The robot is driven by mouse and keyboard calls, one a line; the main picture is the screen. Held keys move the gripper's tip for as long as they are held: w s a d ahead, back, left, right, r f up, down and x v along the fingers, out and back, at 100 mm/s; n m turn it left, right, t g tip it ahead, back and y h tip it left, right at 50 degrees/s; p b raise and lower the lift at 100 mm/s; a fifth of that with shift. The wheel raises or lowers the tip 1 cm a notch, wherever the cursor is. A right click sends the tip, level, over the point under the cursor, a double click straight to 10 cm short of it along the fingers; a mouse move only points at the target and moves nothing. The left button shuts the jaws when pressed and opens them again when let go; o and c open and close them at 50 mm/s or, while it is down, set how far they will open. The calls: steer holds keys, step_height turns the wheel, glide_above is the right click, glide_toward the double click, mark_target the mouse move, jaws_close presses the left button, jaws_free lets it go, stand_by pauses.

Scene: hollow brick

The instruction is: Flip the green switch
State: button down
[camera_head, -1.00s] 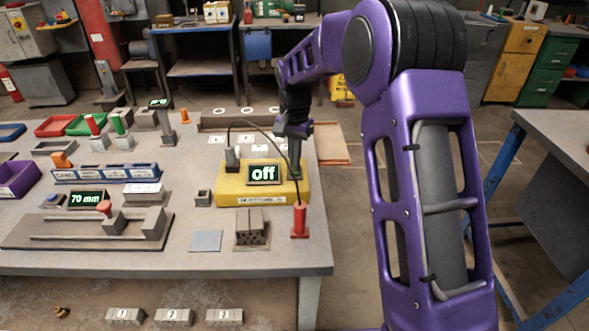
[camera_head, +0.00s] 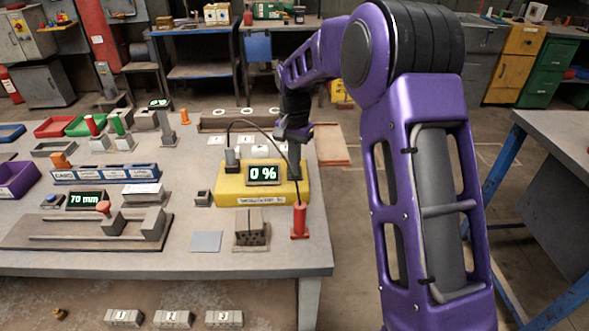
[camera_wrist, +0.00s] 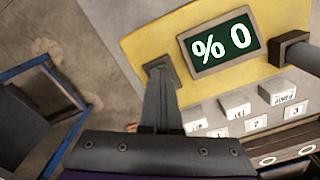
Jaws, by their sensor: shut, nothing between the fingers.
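The yellow box (camera_head: 230,195) stands on the workbench, with a display (camera_head: 264,174) that reads "0 %". The display also shows in the wrist view (camera_wrist: 222,44). My gripper (camera_head: 296,172) points down at the right end of the box. In the wrist view my shut fingers (camera_wrist: 160,78) reach a dark switch housing (camera_wrist: 158,64) beside the display. A hint of green shows at the fingertips. Most of the switch is hidden by the fingers, so its lever position and exact contact cannot be told.
A red cylinder (camera_head: 300,222) with a black cable stands in front of the box's right end. The cable arches over the box to a grey post (camera_head: 232,160). Several labelled grey blocks (camera_wrist: 236,105) sit behind the box.

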steer(key=shift+r+p, duration=2.65)
steer(key=shift+r, duration=0.75)
steer(key=shift+w, duration=0.1)
